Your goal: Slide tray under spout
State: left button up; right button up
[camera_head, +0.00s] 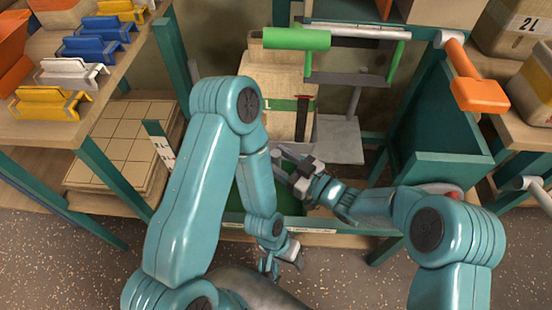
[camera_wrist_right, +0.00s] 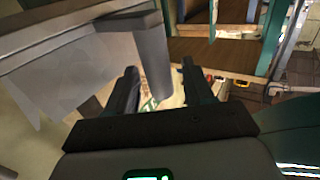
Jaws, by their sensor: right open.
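My right gripper (camera_head: 288,165) is open in front of the elevator frame, beside a grey flat plate (camera_head: 340,140). In the right wrist view its two dark fingers (camera_wrist_right: 160,88) are apart, with a grey post (camera_wrist_right: 153,62) beyond and between them; I cannot tell whether they touch it. A dark green surface (camera_head: 291,204), perhaps the tray, shows partly behind my arms at the bottom of the frame. I cannot tell which part is the spout. My left gripper (camera_head: 284,260) hangs low in front of the frame's lower edge; its jaws are unclear.
A green handle (camera_head: 297,39) and grey roller (camera_head: 356,32) span the top of the frame. An orange-handled lever (camera_head: 475,90) stands above a green hopper-like panel (camera_head: 440,138) at right. The floor (camera_head: 75,265) is clear.

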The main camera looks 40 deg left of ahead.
jog(key=shift+a, duration=0.6)
grip_shut()
jog(key=w+d, duration=0.1)
jog(key=d, duration=0.1)
jog(key=w+d, duration=0.1)
jog(key=d, duration=0.1)
jog(key=shift+w, duration=0.3)
grip_release()
